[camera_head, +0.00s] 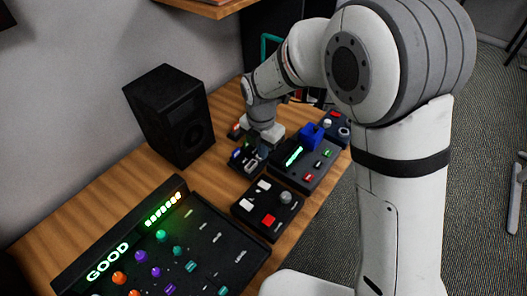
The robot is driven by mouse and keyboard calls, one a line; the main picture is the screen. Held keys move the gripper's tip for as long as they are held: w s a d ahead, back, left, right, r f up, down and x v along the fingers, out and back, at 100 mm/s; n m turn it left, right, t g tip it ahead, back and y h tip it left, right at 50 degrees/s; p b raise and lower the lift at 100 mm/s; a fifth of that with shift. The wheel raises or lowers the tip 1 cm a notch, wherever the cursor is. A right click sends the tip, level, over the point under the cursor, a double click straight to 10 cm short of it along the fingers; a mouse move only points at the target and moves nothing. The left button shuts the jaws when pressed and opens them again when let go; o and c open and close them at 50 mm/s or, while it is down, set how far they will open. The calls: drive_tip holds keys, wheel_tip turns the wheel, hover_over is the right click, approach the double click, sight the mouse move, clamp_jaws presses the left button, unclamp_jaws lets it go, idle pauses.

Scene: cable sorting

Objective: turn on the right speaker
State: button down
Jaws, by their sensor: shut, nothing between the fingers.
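A black speaker (170,112) stands upright on the wooden desk against the wall. It is the only speaker I can make out, and I cannot tell whether it is the right one. My gripper (261,153) points down over a small black control box (240,163) behind the middle of the desk. Its fingers are shut and empty. They partly cover that box, and I cannot tell whether they touch it. To its right is a larger black box (318,171) with a blue block (311,135), a lit green strip and small red and green switches.
A black box (252,218) with white and red buttons and a grey knob lies in front. A mixer (215,237) with coloured knobs and a lit "GOOD" display fills the front left. Another box (344,140) sits far right. Bare wood (95,190) shows near the speaker.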

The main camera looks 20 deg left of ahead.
drive_tip(key=d+r+m+t, duration=0.1)
drive_tip(key=d+r+m, duration=0.4)
drive_tip(key=d+m, duration=0.25)
drive_tip(key=d+r+m, duration=0.5)
drive_tip(key=d+m, duration=0.1)
drive_tip(key=d, duration=0.3)
drive_tip(key=s+d+r+m+t, duration=0.2)
drive_tip(key=s+d+r+m, duration=0.2)
drive_tip(key=s+d+m, duration=0.8)
drive_tip(key=d+m, duration=0.3)
drive_tip(key=m, duration=0.3)
drive_tip(key=shift+s+d+r+m, duration=0.15)
drive_tip(key=shift+s+d+m, duration=0.15)
drive_tip(key=shift+d+m, duration=0.05)
